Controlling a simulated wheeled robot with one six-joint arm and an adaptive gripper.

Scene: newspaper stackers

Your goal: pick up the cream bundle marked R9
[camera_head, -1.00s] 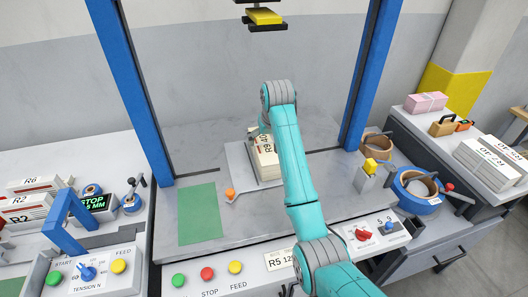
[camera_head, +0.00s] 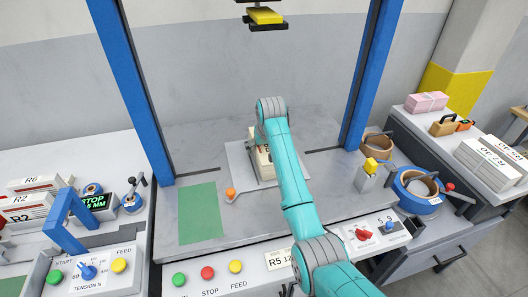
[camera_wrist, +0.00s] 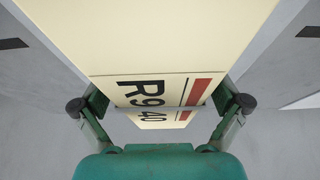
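The cream bundle marked R9 (camera_head: 264,170) lies on a grey plate (camera_head: 238,165) in the middle of the press bed, mostly covered by my arm in the head view. In the wrist view the bundle (camera_wrist: 165,40) fills the upper middle, its "R9 40" label with a red bar facing the camera. My gripper (camera_wrist: 160,103) is open, with one finger at each side of the bundle's near end. I cannot tell whether the fingers touch it. The head view does not show the fingertips clearly.
Blue posts (camera_head: 130,90) flank the bed, with a yellow-black head (camera_head: 265,17) above. A green mat (camera_head: 198,213) and an orange knob (camera_head: 230,193) lie left of the bundle. Bundles marked R2 (camera_head: 25,208) and R6 stand far left; R7 bundles (camera_head: 490,165) lie right.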

